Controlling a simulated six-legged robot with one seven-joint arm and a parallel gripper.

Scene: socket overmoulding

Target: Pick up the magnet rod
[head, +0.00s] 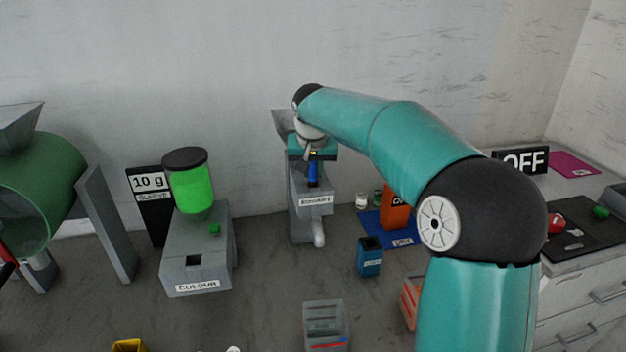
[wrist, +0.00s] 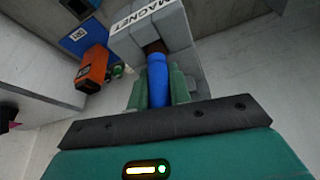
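The magnet rod (wrist: 158,82) is blue with a brown far end. In the wrist view its brown end meets the grey block labelled MAGNET (wrist: 160,28); whether it sits inside an opening there I cannot tell. My gripper (wrist: 158,90) has its two green fingers close on either side of the rod, with no clear gap showing. In the head view the rod (head: 313,171) shows as a small blue piece below my gripper (head: 312,154), at the grey magnet station (head: 302,222). My wrist hides part of the station's top.
The grey COLOUR station (head: 195,262) with a green jar stands to the left. A blue bin (head: 370,257), an orange box (head: 397,212) on a blue mat and a clear crate (head: 325,326) stand right and in front. The wall is close behind.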

